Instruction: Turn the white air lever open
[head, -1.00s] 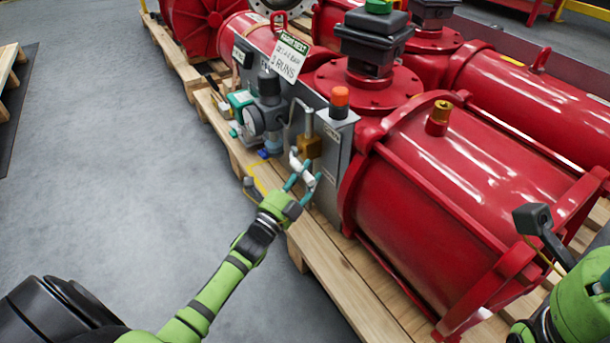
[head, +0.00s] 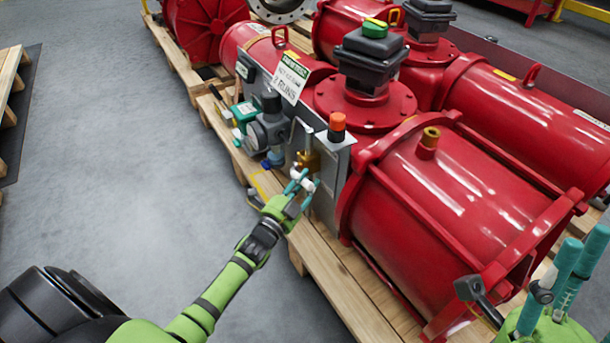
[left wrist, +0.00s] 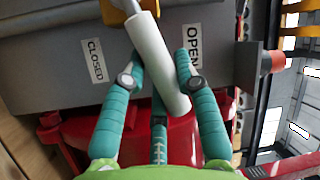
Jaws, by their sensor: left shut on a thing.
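The white air lever (head: 305,181) is on the brass valve (head: 308,159) on the grey panel of the red actuator. In the left wrist view the lever (left wrist: 158,62) is a white bar, tilted, its lower end towards the OPEN label (left wrist: 195,50). The CLOSED label (left wrist: 95,60) is to its left. My left gripper (head: 297,185) has its teal fingers around the lever and is shut on it; in the wrist view the fingers (left wrist: 160,75) flank the bar. My right gripper (head: 580,262) shows at the lower right, fingers upward, away from the lever; its opening is unclear.
A gauge and regulator (head: 267,130) sit left of the valve. An orange-capped fitting (head: 337,125) stands on the panel's top corner. The large red cylinder (head: 450,210) fills the right. A wooden pallet (head: 345,285) lies below. The grey floor (head: 130,150) at left is clear.

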